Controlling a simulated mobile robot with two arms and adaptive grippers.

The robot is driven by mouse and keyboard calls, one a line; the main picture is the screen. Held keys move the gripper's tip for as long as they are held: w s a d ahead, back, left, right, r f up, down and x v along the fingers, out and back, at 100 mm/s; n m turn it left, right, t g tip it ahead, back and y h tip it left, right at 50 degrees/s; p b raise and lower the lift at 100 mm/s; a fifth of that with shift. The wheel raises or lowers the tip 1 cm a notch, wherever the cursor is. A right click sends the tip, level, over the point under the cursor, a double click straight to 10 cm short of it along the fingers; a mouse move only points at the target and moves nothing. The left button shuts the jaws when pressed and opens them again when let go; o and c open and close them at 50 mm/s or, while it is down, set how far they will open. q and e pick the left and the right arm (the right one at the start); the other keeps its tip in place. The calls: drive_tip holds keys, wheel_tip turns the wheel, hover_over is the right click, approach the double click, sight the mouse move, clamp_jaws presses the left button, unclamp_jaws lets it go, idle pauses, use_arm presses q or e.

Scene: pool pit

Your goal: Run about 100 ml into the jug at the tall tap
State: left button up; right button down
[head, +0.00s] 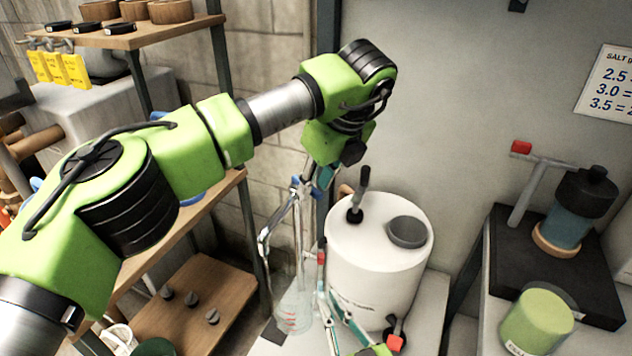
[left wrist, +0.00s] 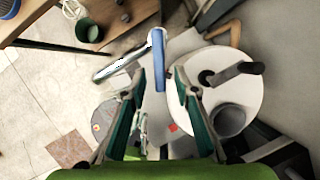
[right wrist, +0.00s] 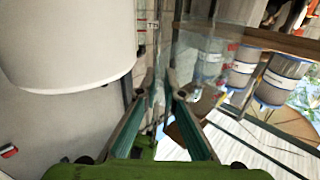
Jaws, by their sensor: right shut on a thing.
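The tall tap (head: 268,238) is a slim chrome fitting left of the white drum, with a blue lever (left wrist: 160,75) on top. My left gripper (head: 314,184) is at the lever from above; its fingers are apart, one on each side of the blue lever in the left wrist view. The clear jug (head: 292,314) with red marks stands upright below the spout. My right gripper (head: 325,298) is shut on the jug's right side, apparently its handle; the jug also shows in the right wrist view (right wrist: 208,62). Water and its level cannot be made out.
The white drum (head: 375,270) with a black pump handle and grey cap stands close right of the jug. A wooden shelf (head: 195,300) is at left.

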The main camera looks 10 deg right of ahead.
sight(304, 284)
use_arm(q)
drive_tip(key=v, duration=1.2)
drive_tip(key=shift+f, duration=0.1)
use_arm(e)
drive_tip(key=w+a, duration=0.1)
drive_tip(key=w, duration=0.1)
drive_tip(key=w+a, duration=0.3)
drive_tip(key=w, duration=0.1)
drive_tip(key=shift+w+a, duration=0.25)
drive_tip(key=shift+w, duration=0.15)
drive_tip(key=shift+s+d, duration=0.1)
use_arm(q)
drive_tip(key=shift+w, duration=0.1)
idle(1.3)
